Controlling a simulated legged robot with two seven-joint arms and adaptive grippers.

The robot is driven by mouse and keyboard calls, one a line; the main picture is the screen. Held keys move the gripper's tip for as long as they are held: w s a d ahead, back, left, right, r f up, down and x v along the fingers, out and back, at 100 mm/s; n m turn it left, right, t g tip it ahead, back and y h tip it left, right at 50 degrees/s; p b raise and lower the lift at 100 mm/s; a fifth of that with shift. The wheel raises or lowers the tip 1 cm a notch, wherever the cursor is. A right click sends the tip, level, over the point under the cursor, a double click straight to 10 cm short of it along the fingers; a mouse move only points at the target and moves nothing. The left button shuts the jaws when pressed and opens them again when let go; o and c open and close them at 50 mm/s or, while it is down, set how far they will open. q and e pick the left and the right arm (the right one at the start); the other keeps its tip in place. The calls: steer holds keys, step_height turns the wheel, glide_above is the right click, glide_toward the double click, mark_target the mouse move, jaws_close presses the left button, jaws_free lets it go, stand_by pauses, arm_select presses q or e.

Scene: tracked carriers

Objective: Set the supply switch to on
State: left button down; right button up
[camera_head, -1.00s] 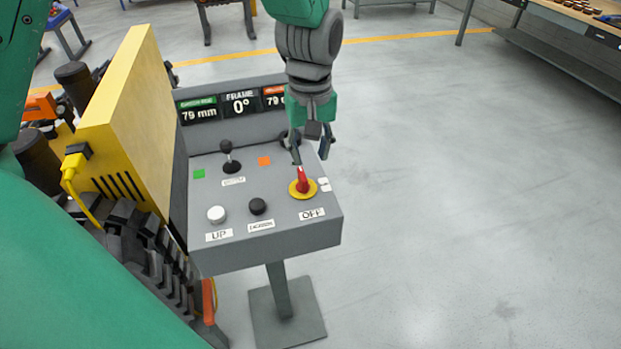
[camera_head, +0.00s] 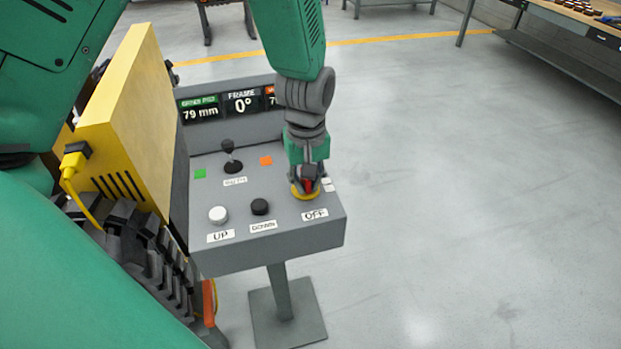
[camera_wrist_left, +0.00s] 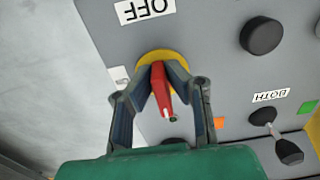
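The supply switch is a red handle (camera_head: 308,184) on a yellow round base (camera_head: 304,193), at the right front of the grey control panel. The label beside it reads OFF (camera_head: 314,214). In the left wrist view the red handle (camera_wrist_left: 161,90) stands between my left gripper's two fingers, with the yellow base (camera_wrist_left: 160,58) behind. My left gripper (camera_head: 306,181) reaches down from above; its fingertips (camera_wrist_left: 162,68) close in on both sides of the handle and appear to touch it. My right gripper is not in view.
The grey panel (camera_head: 287,238) also bears a white UP button (camera_head: 218,214), a black DOWN button (camera_head: 260,206) and a black lever (camera_head: 231,158), labelled BOTH in the wrist view. A display (camera_head: 240,102) reads 79 mm and 0°. A yellow cabinet (camera_head: 135,110) stands left; the right floor is clear.

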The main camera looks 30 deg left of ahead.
arm_select(q)
steer(key=shift+w+a, duration=0.3)
steer(key=shift+a, duration=0.15)
steer(key=shift+w+a+f, duration=0.1)
steer(key=shift+w+a, duration=0.05)
steer(key=shift+a, duration=0.05)
steer(key=shift+d, duration=0.1)
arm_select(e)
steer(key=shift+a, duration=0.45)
arm_select(q)
steer(key=shift+d, duration=0.1)
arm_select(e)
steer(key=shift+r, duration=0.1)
